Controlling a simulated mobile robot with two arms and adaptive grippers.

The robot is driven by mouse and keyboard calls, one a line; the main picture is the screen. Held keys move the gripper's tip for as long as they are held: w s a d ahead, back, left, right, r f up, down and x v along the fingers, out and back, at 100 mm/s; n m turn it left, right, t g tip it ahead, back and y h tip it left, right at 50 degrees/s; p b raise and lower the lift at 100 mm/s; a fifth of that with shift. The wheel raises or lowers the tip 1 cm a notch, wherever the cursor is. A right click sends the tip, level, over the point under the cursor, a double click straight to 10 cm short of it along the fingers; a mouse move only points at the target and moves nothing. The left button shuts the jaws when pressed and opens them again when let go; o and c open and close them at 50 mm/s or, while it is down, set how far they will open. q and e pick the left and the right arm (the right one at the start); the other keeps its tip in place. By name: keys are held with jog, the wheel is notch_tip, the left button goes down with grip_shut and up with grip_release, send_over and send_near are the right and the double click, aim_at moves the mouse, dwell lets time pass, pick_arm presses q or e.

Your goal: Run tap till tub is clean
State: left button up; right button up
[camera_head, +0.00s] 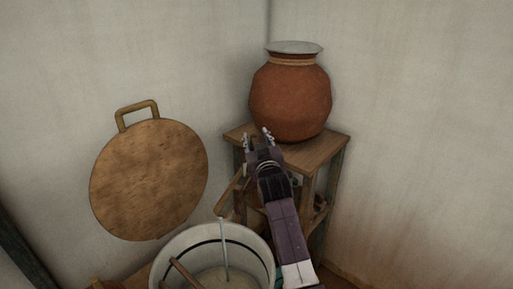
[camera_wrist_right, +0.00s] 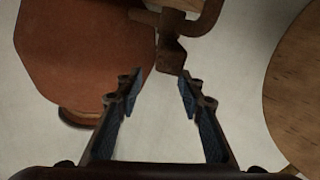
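A white tub (camera_head: 259,246) with a dark inner band stands at the bottom centre of the head view. Cloudy beige liquid (camera_head: 213,277) lies in it. A thin pale stream (camera_head: 224,245) falls into the tub from a brown wooden spout (camera_head: 228,194) beside the stand. My right gripper (camera_head: 258,138) is open and empty, in front of the stand top. In the right wrist view, its spread fingertips (camera_wrist_right: 161,74) are near a brown wooden tap piece (camera_wrist_right: 170,53); contact cannot be told. My arm hides part of the stand and what is under it. My left gripper is out of view.
A large lidded clay pot (camera_head: 290,97) sits on the wooden stand (camera_head: 331,143) in the corner. A round wooden board with a handle (camera_head: 149,180) is against the left wall. A brown stick (camera_head: 185,272) leans in the tub.

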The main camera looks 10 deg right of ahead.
notch_tip(320, 180, up, 6)
jog(key=shift+r, duration=0.1)
jog(key=shift+d+f, duration=0.2)
jog(key=shift+f, duration=0.05)
jog(key=c, duration=0.4)
jog(key=s+d+f+m, duration=0.1)
jog(key=d+f+m, duration=0.1)
jog(key=s+d+f+m+p, duration=0.1)
jog(key=s+d+m, duration=0.1)
jog(key=m, duration=0.1)
jog(key=s+d+f+m, duration=0.1)
jog(key=d+f+m, duration=0.1)
jog(key=m, duration=0.1)
jog(key=shift+s+d+f+t+y, duration=0.2)
jog(key=shift+f+t+y, duration=0.1)
jog(key=shift+y, duration=0.1)
grip_shut()
jog(key=s+d+f+m+y+p, duration=0.2)
jog(key=s+f+m+y, duration=0.3)
jog(key=s+m, duration=0.5)
jog(key=w+a+p, duration=0.1)
jog(key=w+a, duration=0.1)
jog(key=w, duration=0.3)
jog(key=w+a+m+h+p, duration=0.1)
jog(key=w+a, duration=0.2)
jog(key=w, duration=0.2)
jog(key=shift+w+a+m, duration=0.3)
jog(key=shift+w+a, duration=0.05)
jog(key=shift+w, duration=0.05)
